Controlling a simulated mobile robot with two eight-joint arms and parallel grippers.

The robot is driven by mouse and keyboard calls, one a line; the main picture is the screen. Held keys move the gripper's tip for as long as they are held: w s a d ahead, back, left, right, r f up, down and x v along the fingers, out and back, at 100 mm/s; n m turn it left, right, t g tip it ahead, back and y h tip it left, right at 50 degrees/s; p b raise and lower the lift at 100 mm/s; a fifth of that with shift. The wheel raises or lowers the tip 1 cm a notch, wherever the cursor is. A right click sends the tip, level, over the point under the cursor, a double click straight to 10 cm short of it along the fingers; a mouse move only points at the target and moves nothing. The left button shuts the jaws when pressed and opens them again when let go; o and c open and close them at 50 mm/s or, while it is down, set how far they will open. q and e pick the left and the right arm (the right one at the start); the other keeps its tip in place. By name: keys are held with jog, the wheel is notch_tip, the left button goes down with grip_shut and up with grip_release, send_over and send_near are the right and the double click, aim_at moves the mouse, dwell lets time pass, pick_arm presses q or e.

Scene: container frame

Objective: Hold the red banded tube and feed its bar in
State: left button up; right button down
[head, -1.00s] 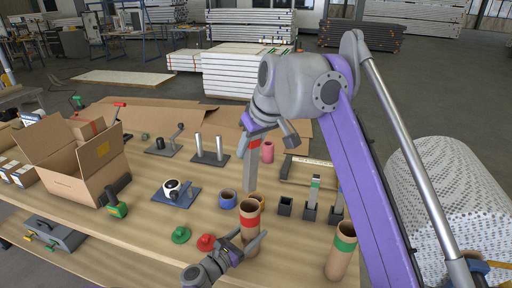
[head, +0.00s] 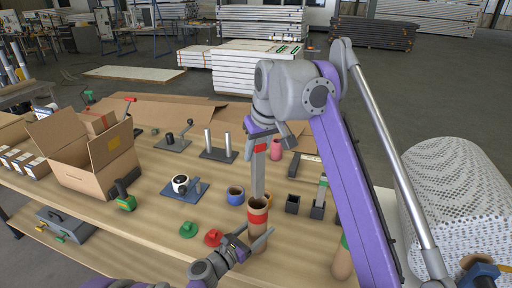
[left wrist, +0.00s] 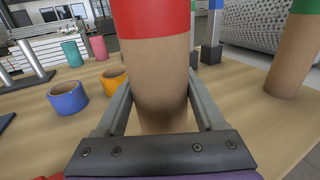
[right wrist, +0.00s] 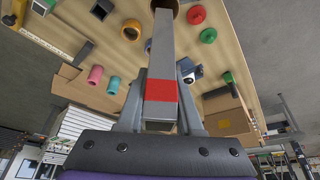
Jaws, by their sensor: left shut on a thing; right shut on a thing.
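The red banded tube (head: 258,232) is a brown cardboard cylinder standing upright near the table's front edge. My left gripper (head: 246,244) is shut around it below the red band; the left wrist view shows its fingers on both sides of the tube (left wrist: 150,75). My right gripper (head: 268,138) is shut on a grey bar (head: 258,180) with a red band. The bar hangs upright over the tube, its lower end at the tube's mouth. In the right wrist view the bar (right wrist: 161,50) points at the opening. I cannot tell how far the end is inside.
A green banded tube (head: 342,262) stands to the right, partly behind my right arm. A blue ring (head: 236,195), a red knobbed piece (head: 213,238) and a green one (head: 188,230) lie nearby. Black square holders (head: 292,204) stand behind at right. An open carton (head: 88,160) is at left.

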aim_at(256, 187)
jog(key=shift+f, duration=5.9)
jog(key=shift+c, duration=2.4)
grip_release()
jog(key=shift+r, duration=0.1)
jog(key=v, duration=1.1)
jog(key=shift+s+d+r, duration=0.1)
jog(key=shift+s+r, duration=0.1)
jog(key=shift+r, duration=0.15)
pick_arm(q)
jog(key=o, duration=1.5)
